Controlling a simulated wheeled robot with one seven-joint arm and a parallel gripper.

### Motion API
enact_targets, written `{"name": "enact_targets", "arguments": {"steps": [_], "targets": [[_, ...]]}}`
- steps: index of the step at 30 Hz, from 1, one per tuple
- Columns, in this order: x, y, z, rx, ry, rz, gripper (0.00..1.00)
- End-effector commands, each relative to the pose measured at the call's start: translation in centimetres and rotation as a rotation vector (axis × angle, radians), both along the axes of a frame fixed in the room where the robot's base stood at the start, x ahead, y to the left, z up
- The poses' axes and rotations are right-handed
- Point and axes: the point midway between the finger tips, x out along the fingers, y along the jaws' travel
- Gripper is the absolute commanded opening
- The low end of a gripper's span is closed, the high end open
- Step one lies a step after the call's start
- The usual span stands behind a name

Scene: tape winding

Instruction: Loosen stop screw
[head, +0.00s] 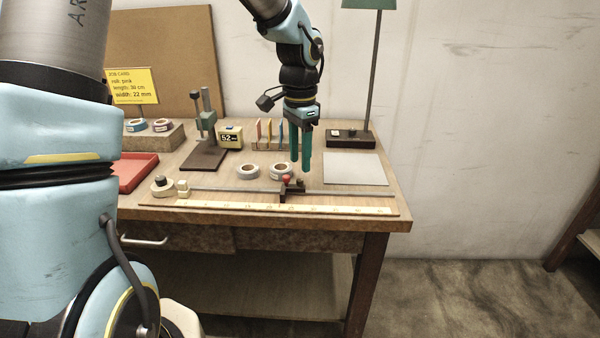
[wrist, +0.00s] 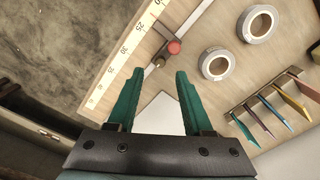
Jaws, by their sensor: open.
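The stop screw has a red knob (head: 287,179) on top of a dark stop block (head: 291,194), which sits on a metal rail (head: 235,190) along the front of the table. The red knob also shows in the wrist view (wrist: 174,47), just beyond the fingertips. My gripper (head: 300,170), with green fingers, points down above the table, close to the knob and a little to its right in the head view. In the wrist view my gripper (wrist: 158,74) is open, with nothing between its fingers. A yellow ruler (head: 330,209) lies in front of the rail.
Two tape rolls (head: 247,171) (head: 281,171) lie behind the rail. Upright coloured pieces (head: 270,132) stand in a rack behind them. A grey mat (head: 355,168) and lamp base (head: 350,138) are to the right. A yellow display box (head: 229,136) stands further left.

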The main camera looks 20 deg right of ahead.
Motion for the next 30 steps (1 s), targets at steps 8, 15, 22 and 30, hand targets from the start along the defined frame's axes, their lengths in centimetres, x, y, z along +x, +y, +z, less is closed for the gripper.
{"name": "enact_targets", "arguments": {"steps": [8,15,22,30], "targets": [[0.0,0.0,-4.0,0.002,0.001,0.001,0.51],[0.0,0.0,-4.9,0.000,-0.001,0.000,0.51],[0.0,0.0,-4.8,0.000,-0.001,0.001,0.45],[0.0,0.0,-4.8,0.000,-0.001,0.001,0.15]]}}
